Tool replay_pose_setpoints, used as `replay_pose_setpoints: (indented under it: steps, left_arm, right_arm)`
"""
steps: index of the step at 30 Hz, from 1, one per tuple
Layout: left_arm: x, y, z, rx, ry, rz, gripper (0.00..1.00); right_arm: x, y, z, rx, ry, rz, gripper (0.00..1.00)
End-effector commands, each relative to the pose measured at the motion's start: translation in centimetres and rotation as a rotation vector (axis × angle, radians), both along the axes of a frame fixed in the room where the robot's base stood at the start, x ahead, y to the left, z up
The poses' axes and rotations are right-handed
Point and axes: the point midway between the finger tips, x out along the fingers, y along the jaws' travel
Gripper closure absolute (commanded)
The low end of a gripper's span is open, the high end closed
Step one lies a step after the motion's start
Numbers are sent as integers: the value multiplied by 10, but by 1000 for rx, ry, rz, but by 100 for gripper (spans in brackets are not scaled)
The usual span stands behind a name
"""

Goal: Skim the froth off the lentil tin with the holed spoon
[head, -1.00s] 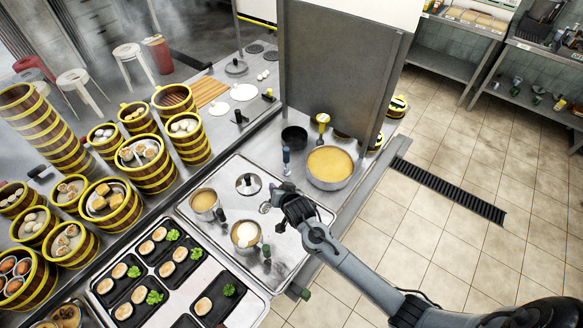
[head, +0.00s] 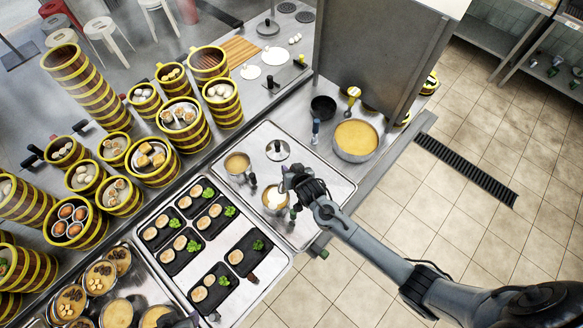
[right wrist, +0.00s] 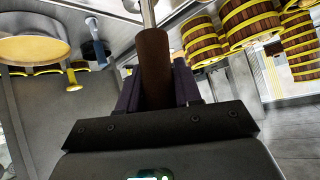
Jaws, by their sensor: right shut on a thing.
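The lentil tin (head: 270,206) stands on the metal tray, with pale froth (head: 277,199) on its surface. My right gripper (head: 294,178) is just behind and to the right of it, partly covering its rim. In the right wrist view this gripper (right wrist: 155,85) is shut on the brown handle of the holed spoon (right wrist: 154,55), whose metal shaft runs out of the top of the picture. The spoon's head is hard to make out at the tin, so I cannot tell whether it touches the froth. A dark part at the bottom edge may be my left gripper (head: 187,321); its fingers are unclear.
A second tin (head: 237,163) and a lid with a dark knob (head: 278,150) are close by on the tray. A large yellow-filled pot (head: 356,139), a black bowl (head: 323,107) and a tall metal panel (head: 378,55) stand behind. Black food plates (head: 208,288) lie to the front left.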

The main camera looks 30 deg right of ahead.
Motion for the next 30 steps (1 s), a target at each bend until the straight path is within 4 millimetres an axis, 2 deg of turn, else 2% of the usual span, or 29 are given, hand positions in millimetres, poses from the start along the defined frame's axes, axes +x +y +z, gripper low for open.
replay_pose_setpoints:
  steps: [4, 11, 30]
  left_arm:
    - [0, 0, 1, 0, 1, 0, 57]
    - [0, 1, -9, 4, 1, -3, 57]
    - [-1, 3, -56, 12, 0, -8, 57]
  right_arm:
    - [0, 0, 2, -1, -2, 0, 100]
    - [2, 3, -10, -3, -2, 2, 100]
    - [12, 22, -68, -2, -2, 1, 100]
